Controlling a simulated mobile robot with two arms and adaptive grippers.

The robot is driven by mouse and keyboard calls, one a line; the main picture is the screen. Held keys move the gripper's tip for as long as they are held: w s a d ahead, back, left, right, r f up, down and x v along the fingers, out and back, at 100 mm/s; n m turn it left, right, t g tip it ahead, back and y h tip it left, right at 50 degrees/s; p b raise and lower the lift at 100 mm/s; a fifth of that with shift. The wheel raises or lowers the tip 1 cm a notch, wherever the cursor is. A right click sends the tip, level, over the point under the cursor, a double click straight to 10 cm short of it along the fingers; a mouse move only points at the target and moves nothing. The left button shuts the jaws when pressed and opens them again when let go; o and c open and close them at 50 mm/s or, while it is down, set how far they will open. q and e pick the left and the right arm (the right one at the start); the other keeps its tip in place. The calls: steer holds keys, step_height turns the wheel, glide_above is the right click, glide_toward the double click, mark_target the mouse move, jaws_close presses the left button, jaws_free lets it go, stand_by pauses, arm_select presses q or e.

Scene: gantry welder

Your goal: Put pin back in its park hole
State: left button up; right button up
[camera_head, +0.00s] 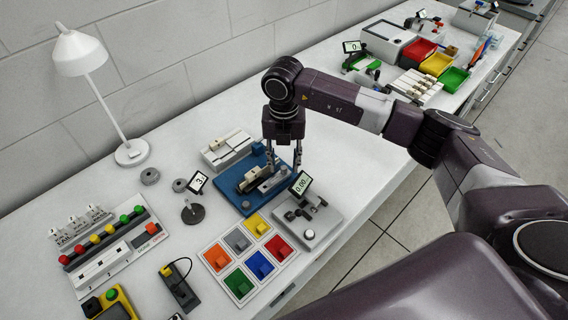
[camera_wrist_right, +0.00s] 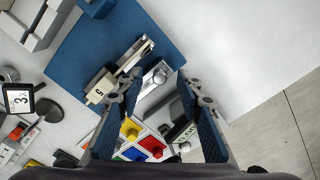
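My right gripper (camera_head: 284,158) points down over the right part of a blue fixture plate (camera_head: 238,200). In the wrist view the two fingers of the right gripper (camera_wrist_right: 158,140) are spread apart with nothing between them. A silver round-headed piece (camera_wrist_right: 158,74), which may be the pin, shows on a grey block of the plate, just beyond the fingertips. Beside it a beige block (camera_wrist_right: 100,88) sits along a metal bar. In the head view the beige block (camera_head: 251,175) lies left of the gripper. I cannot make out the park hole. My left gripper is in neither view.
A gauge with a small display (camera_head: 301,183) stands close right of the fixture. A tray of coloured squares (camera_head: 217,259) lies in front. A grey-white block (camera_head: 226,148) stands behind, and a dial stand (camera_head: 193,212) at left.

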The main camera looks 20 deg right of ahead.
step_height(320, 180, up, 11)
stand_by(0.3)
stand_by(0.5)
